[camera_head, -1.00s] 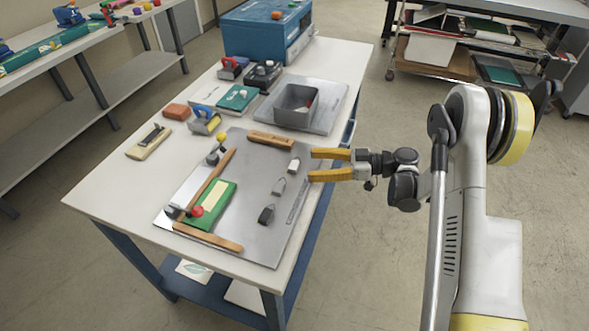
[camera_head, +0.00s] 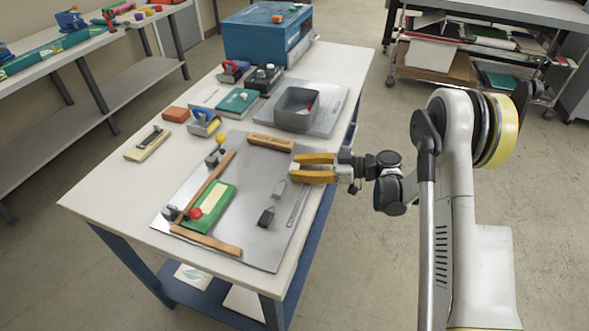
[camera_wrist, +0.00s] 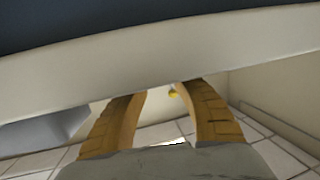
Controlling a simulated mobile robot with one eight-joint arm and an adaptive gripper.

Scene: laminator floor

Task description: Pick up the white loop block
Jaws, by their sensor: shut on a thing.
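The white loop block (camera_head: 293,167) is at the right side of the metal plate, mostly hidden between the yellow fingers of my gripper (camera_head: 294,167). My gripper reaches in from the right and is shut on it. I cannot tell whether the block is clear of the plate. A grey loop block (camera_head: 280,187) and a dark block (camera_head: 266,216) stand on the plate in front of it. In the wrist view the two yellow fingers of my gripper (camera_wrist: 160,95) point up the picture, and their tips are hidden behind a pale band.
The metal plate (camera_head: 235,237) lies on a white table (camera_head: 110,200). A green block (camera_head: 221,197) and wooden bars (camera_head: 270,143) are on the plate. A grey bin (camera_head: 298,122) stands behind. Floor right of the table is open.

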